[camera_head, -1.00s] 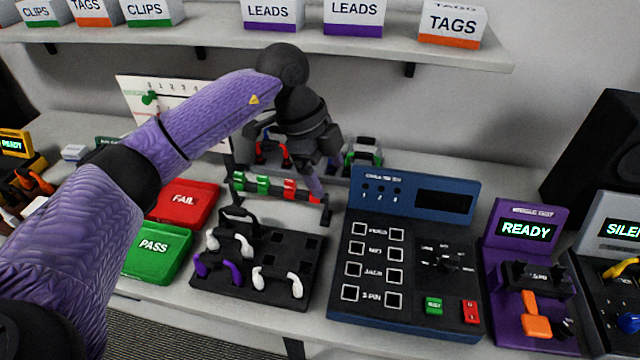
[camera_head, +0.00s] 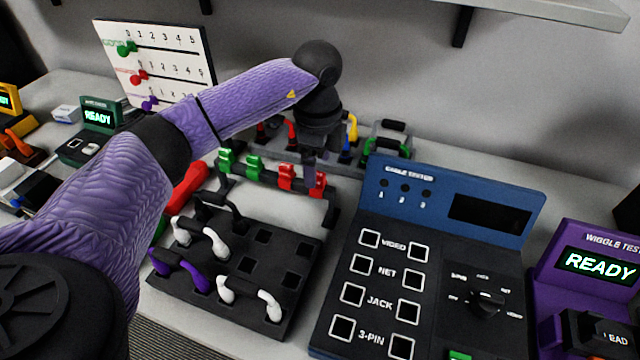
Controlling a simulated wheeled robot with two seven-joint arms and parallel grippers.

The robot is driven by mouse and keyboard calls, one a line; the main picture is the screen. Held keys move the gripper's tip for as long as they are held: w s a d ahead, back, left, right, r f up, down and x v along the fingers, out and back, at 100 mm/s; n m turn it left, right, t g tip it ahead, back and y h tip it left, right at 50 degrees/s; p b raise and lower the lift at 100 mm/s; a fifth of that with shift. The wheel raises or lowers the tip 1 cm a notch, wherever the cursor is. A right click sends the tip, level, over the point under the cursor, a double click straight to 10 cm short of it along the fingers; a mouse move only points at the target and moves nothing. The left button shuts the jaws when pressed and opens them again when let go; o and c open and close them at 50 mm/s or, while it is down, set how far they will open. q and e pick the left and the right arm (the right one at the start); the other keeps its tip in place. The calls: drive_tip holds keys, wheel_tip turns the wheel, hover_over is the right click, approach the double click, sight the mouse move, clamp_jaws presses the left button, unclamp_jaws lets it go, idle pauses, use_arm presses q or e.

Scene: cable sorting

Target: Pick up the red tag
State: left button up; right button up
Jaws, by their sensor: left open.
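A low dark rack holds two green tags (camera_head: 254,167) on its left and two red clips or tags on its right. One red tag (camera_head: 287,177) is left of the other red tag (camera_head: 318,184), which sits at the rack's right end. My left gripper (camera_head: 317,158) points down just above and behind the red tags. It is open. Its fingers are small and partly hidden by its own body, and I cannot tell whether they touch a tag. My right gripper is not in view.
A black socket board (camera_head: 250,262) with white and purple cable leads stands in front of the rack. A blue cable tester (camera_head: 440,205) stands to the right. A white chart board (camera_head: 155,65) and a frame with coloured leads (camera_head: 352,128) stand behind.

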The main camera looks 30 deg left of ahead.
sight(318, 174)
use_arm(q)
wheel_tip(318, 174, down, 5)
drive_tip(key=shift+s+r+b, duration=0.1)
drive_tip(key=shift+r+b, duration=0.05)
drive_tip(key=shift+b, duration=0.55)
drive_tip(key=shift+d+r, duration=0.1)
clamp_jaws()
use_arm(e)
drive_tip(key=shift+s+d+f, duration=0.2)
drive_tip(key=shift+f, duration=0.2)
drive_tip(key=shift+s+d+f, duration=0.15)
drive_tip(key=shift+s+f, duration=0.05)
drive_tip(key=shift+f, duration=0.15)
use_arm(q)
drive_tip(key=shift+r, duration=0.1)
wheel_tip(318, 174, up, 10)
drive_tip(key=p, duration=0.3)
drive_tip(key=shift+r, duration=0.1)
wheel_tip(318, 174, up, 3)
drive_tip(key=p, duration=0.3)
drive_tip(key=shift+f+p, duration=0.2)
drive_tip(key=shift+p, duration=0.1)
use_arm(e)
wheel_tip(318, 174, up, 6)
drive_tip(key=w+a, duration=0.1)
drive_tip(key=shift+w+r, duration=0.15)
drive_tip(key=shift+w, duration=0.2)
